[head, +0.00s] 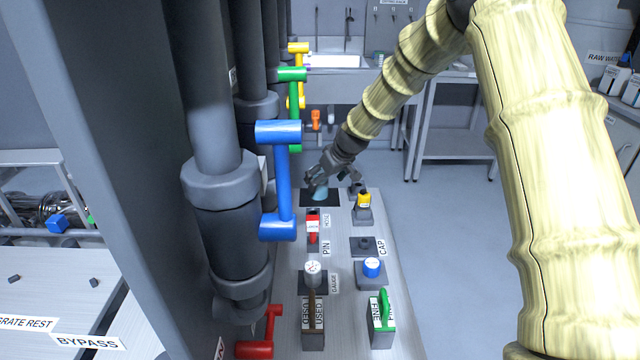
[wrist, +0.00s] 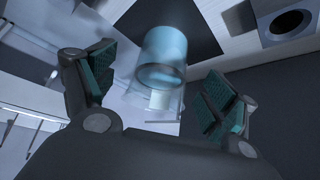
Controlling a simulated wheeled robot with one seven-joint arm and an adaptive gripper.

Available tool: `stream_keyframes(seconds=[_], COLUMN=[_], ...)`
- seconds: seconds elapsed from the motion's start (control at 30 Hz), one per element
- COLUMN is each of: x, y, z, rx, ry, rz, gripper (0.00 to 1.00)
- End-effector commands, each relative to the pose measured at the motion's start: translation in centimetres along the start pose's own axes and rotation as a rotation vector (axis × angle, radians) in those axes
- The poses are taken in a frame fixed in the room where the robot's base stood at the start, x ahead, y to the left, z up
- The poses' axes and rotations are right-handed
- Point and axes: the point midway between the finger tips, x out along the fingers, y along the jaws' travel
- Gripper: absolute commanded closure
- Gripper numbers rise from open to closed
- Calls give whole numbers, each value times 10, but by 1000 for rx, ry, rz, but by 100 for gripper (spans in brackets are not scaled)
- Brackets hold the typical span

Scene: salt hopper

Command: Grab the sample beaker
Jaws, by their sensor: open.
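The sample beaker (head: 320,193) is a small translucent blue-tinted vessel on a black square pad (head: 308,201) at the far end of the narrow grey bench. In the wrist view the beaker (wrist: 160,60) looks clear with a blue upper part, and it appears between the spread fingers. My gripper (head: 328,184) is at the beaker, coming from the far side, and partly hides it in the head view. In the wrist view my gripper (wrist: 155,92) is open, with a finger pad on each side.
A yellow-topped part (head: 363,202) in a grey holder stands right of the pad. Nearer are a red part (head: 312,226), a white gauge (head: 312,268) and a blue cap (head: 371,267). Pipes with a blue valve handle (head: 280,180) line the left. Open floor lies right.

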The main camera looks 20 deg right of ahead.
Motion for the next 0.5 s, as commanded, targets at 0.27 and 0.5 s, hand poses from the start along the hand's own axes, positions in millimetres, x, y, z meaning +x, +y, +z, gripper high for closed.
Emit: stream_keyframes(seconds=[0.27, 0.5], x=[14, 41], y=[-1, -2], z=[1, 0], rx=[-1, 2], ry=[-2, -2], rz=[0, 0], gripper=[14, 14])
